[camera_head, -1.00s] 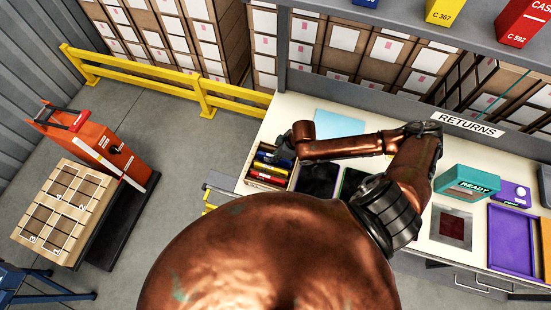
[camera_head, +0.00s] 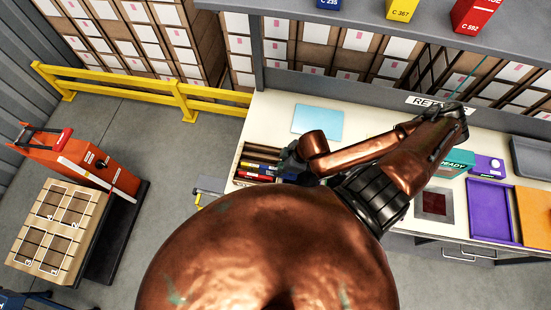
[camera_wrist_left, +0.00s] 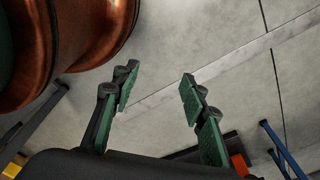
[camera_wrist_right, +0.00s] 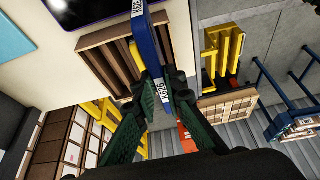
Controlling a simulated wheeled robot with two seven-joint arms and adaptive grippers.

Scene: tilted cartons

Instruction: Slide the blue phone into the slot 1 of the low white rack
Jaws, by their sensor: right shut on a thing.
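In the right wrist view my right gripper (camera_wrist_right: 162,88) is shut on a narrow blue slab (camera_wrist_right: 148,45) with white labels, one reading K926. The slab is seen nearly edge-on, so I cannot tell whether it is a phone. It hangs in front of a brown slatted box (camera_wrist_right: 112,60). In the head view the right gripper (camera_head: 291,160) is at the right side of that box (camera_head: 240,164), which holds red and blue items (camera_head: 262,172). My left gripper (camera_wrist_left: 160,95) is open and empty above grey floor. I cannot make out a low white rack.
A light blue sheet (camera_head: 318,122) lies on the counter. A teal READY box (camera_head: 457,163), a purple tray (camera_head: 489,208) and a dark red square (camera_head: 434,204) are to the right. A shelf (camera_head: 350,30) overhangs the back. My arm hides the counter's middle.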

